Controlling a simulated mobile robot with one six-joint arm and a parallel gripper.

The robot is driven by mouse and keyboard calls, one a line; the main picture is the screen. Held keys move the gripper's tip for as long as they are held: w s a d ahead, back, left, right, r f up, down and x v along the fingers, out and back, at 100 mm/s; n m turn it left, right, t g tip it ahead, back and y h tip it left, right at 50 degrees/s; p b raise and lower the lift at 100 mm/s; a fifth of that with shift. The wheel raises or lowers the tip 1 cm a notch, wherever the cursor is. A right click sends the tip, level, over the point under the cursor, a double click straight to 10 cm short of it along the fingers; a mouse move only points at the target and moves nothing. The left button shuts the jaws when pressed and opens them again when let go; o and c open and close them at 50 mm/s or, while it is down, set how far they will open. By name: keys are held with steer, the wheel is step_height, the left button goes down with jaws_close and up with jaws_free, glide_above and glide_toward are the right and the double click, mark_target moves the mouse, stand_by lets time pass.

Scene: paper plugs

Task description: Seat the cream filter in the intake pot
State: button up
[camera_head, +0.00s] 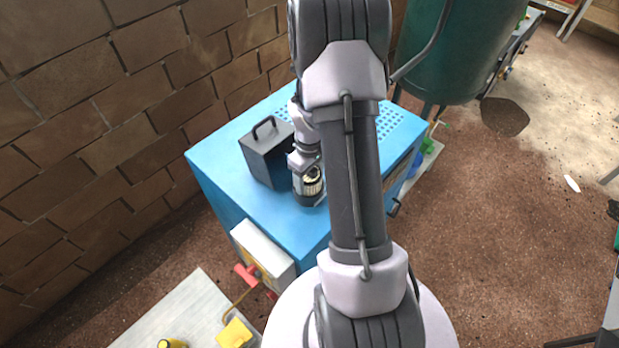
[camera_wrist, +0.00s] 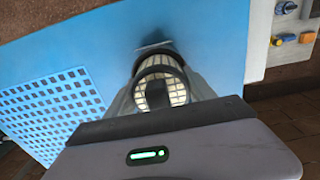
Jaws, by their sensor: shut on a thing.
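The cream filter (camera_head: 313,181) is a short pleated cylinder with dark end rings. My gripper (camera_head: 308,187) is shut on it above the blue cabinet top. In the wrist view the filter (camera_wrist: 177,88) sits between my two fingers, its round dark end towards the camera.
A dark grey box (camera_head: 262,160) with a top handle stands close left of my gripper on the blue cabinet (camera_head: 230,150). A perforated patch (camera_wrist: 50,110) lies beside it. A brick wall is at left, a green tank (camera_head: 437,50) behind right. The cabinet's front top is clear.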

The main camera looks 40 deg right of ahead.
steer(key=o, duration=1.5)
steer(key=shift+r, duration=0.15)
steer(key=shift+r+p, duration=2)
steer(key=shift+r, duration=0.65)
